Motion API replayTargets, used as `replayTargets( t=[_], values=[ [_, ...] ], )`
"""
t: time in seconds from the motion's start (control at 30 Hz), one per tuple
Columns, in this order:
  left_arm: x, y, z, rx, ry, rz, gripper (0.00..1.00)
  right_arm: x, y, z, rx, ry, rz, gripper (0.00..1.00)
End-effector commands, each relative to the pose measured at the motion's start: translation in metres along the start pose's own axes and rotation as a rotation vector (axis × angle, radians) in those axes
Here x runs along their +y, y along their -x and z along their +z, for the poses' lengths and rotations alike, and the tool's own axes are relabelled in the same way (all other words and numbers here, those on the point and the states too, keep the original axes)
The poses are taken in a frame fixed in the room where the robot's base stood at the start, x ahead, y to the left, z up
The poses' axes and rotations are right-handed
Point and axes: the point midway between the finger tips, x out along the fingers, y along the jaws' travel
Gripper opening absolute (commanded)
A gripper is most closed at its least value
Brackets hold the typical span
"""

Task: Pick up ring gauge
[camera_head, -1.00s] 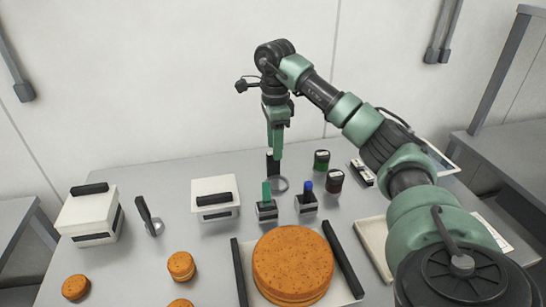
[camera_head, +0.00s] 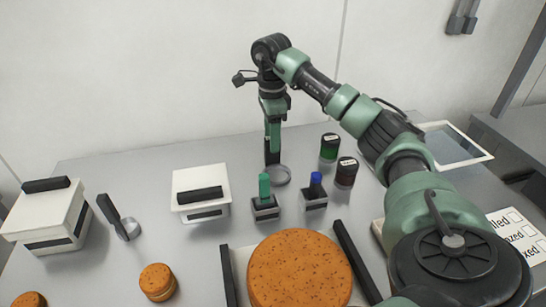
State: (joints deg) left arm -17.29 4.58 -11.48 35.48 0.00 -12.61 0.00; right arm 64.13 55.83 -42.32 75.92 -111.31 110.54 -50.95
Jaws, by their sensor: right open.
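A ring gauge (camera_head: 279,176), a grey ring with an upright black handle, stands on the table behind the two small stamps. My right gripper (camera_head: 272,137) points down at the top of that black handle. It is open; the fingers overlap in this view, so whether they are around the handle or touching it is unclear. A similar piece with a black handle and grey ring (camera_head: 128,230) stands farther left on the table. My left gripper is out of view.
Green-topped (camera_head: 265,205) and blue-topped (camera_head: 314,193) stamps stand just in front. Green (camera_head: 329,147) and dark red (camera_head: 346,171) jars stand to the right. White boxes (camera_head: 48,215) (camera_head: 200,192) stand left. A large orange round (camera_head: 299,270) lies in front; a smaller round (camera_head: 158,281) is left of it.

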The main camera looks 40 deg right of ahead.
Motion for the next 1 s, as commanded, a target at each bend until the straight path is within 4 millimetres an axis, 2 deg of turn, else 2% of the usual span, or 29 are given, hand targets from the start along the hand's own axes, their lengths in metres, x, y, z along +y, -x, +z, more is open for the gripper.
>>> replayTargets(
  t=[0.4, 0.67, 0.7, 0.83, 0.87, 1.0],
  values=[
    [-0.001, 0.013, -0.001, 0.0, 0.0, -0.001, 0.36, 0.001, -0.054, -0.001, 0.0, 0.0, 0.002, 0.44],
    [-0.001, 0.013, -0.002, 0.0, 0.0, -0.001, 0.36, 0.0, -0.058, -0.001, -0.001, 0.0, -0.001, 0.44],
    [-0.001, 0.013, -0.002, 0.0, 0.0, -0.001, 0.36, 0.0, -0.058, -0.001, -0.001, 0.0, -0.001, 0.41],
    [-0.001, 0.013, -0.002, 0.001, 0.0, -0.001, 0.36, 0.0, -0.058, -0.001, -0.001, 0.0, -0.001, 0.05],
    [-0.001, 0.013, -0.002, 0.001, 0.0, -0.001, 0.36, 0.0, -0.058, -0.001, 0.0, 0.0, -0.001, 0.0],
    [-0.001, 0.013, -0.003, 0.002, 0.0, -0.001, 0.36, 0.0, -0.058, -0.001, 0.0, 0.0, -0.001, 0.0]
  ],
)
